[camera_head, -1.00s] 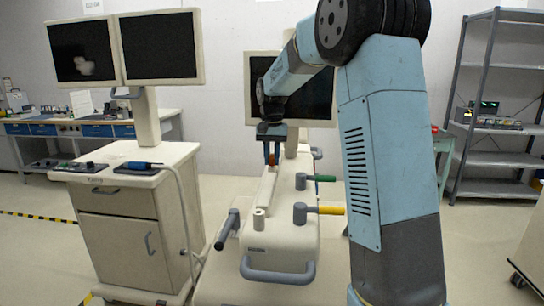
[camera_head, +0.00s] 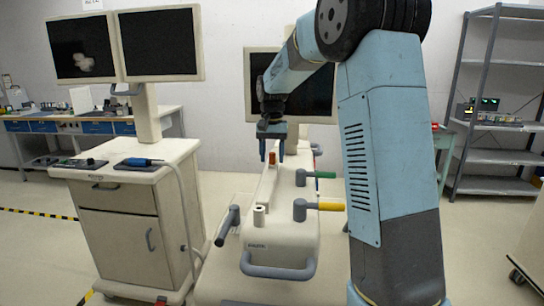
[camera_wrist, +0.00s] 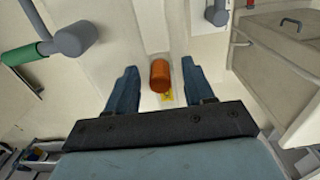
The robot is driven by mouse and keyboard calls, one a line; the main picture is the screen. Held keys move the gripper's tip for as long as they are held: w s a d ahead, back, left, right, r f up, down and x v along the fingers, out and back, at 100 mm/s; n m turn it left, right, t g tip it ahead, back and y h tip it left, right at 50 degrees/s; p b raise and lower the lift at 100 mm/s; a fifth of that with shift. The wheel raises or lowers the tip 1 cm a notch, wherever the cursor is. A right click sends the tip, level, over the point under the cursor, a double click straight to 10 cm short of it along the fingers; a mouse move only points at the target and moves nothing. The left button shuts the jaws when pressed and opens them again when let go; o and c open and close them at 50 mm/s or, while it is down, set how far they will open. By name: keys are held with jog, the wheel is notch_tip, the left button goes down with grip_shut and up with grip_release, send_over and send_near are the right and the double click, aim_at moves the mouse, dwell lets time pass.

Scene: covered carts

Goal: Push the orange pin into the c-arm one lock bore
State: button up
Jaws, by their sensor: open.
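The orange pin (camera_head: 272,157) stands up from the pale raised bar on top of the covered cart (camera_head: 258,233), at its far end. In the wrist view the pin (camera_wrist: 160,74) is a short orange cylinder, with a small yellow mark beside its lower end. My gripper (camera_head: 272,158) points down over the pin with its blue fingers open. In the wrist view the gripper (camera_wrist: 160,82) has a finger on each side of the pin, with clear gaps to both. The bore around the pin's foot is hidden, and I cannot tell how deep the pin sits.
A green-handled lever (camera_head: 318,175) and a yellow-handled lever (camera_head: 328,207) stick out on the cart's right side. A small pale post (camera_head: 259,216) stands nearer me. A monitor (camera_head: 308,90) stands behind my gripper. A two-screen cabinet (camera_head: 140,215) stands left.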

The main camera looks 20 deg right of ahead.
aim_at(272, 153)
notch_tip(272, 153, up, 13)
jog(key=shift+r, duration=0.2)
dwell(0.3)
jog(key=s+n+t, duration=0.2)
jog(key=s+t, duration=0.1)
jog(key=s, duration=1.6)
jog(key=s+f+n+t, duration=0.1)
jog(key=s+f, duration=0.3)
jog(key=s, duration=0.4)
jog(key=s+f+n+t, duration=0.1)
jog(key=s+f, duration=0.4)
jog(key=s, duration=0.4)
jog(key=shift+s+d+n+t, duration=0.3)
